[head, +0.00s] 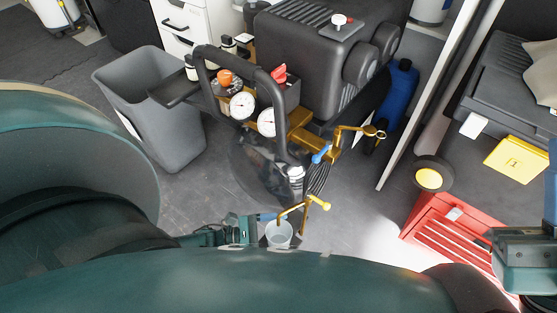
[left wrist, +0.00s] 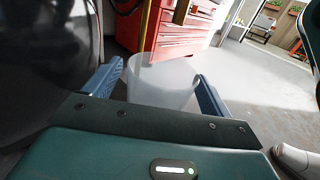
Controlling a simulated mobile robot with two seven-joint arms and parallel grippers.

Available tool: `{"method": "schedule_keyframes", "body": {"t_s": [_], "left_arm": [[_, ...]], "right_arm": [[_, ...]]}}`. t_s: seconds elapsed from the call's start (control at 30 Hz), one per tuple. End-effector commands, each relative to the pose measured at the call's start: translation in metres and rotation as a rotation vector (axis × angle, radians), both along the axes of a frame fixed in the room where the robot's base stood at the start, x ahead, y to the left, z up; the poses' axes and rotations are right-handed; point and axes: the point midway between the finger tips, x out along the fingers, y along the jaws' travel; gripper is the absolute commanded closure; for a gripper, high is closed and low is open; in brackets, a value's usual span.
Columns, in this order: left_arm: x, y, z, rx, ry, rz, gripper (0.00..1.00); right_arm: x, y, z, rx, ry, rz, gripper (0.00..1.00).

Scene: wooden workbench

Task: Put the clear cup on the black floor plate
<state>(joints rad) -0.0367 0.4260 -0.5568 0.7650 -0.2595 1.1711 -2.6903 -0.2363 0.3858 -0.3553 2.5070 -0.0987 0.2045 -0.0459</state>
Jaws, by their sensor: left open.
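The clear cup (head: 279,233) is a translucent tumbler, upright by the brass tap (head: 290,210) of the black machine. My left gripper (head: 262,230) is at the cup from the left. In the left wrist view the cup (left wrist: 162,85) is between the two spread blue fingers of the gripper (left wrist: 158,72). Any contact with the fingers is hard to tell, and what is under the cup is hidden. My right gripper (head: 522,255) is partly in view at the right edge, with its fingers unclear. I cannot make out the black floor plate with certainty.
The machine has gauges (head: 242,105), a dark tank (head: 262,165) and a thin yellow-handled valve. A grey bin (head: 165,125) stands left. Grey floor is free between the machine and the crate.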

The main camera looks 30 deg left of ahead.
Motion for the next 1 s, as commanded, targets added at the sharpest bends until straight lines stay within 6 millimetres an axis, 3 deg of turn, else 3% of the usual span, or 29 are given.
{"method": "schedule_keyframes", "body": {"t_s": [0.17,0.7,1.0], "left_arm": [[-0.001,0.001,0.002,0.001,0.001,-0.001,0.16],[-0.067,0.079,0.001,0.002,0.002,0.0,0.16],[-0.079,0.092,0.002,0.0,0.0,-0.001,0.16]], "right_arm": [[0.0,0.0,0.0,0.0,0.0,0.0,1.0],[0.001,0.0,-0.003,0.001,0.014,0.0,1.0],[0.0,0.0,-0.001,0.001,0.006,0.0,1.0]]}}
